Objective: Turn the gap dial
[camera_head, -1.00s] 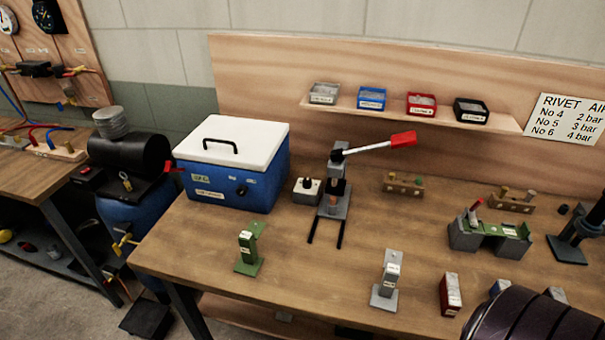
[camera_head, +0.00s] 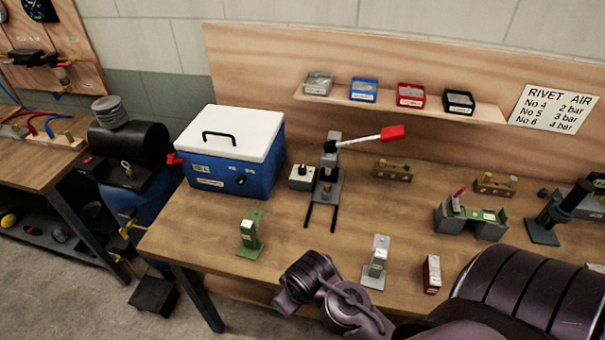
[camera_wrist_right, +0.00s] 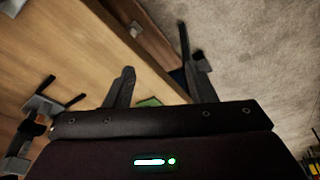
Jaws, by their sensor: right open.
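A small pale box with a black knob (camera_head: 303,172) stands on the bench just left of the lever press (camera_head: 326,185), which has a red-tipped handle. Another black knob (camera_head: 240,180) is on the front of the blue box with a white lid (camera_head: 230,150). I cannot read a label that tells which is the gap dial. My right arm reaches in from the lower right in the head view, short of both knobs. My right gripper (camera_wrist_right: 160,82) shows in the wrist view, open and empty, above the bench's front edge. My left gripper is out of view.
A green stand (camera_head: 250,235), a grey stand (camera_head: 376,262) and a red block (camera_head: 432,273) stand along the bench front. A green-and-grey fixture (camera_head: 470,218) is at the right. Small bins line the shelf (camera_head: 420,107). Bare bench lies between the green stand and press.

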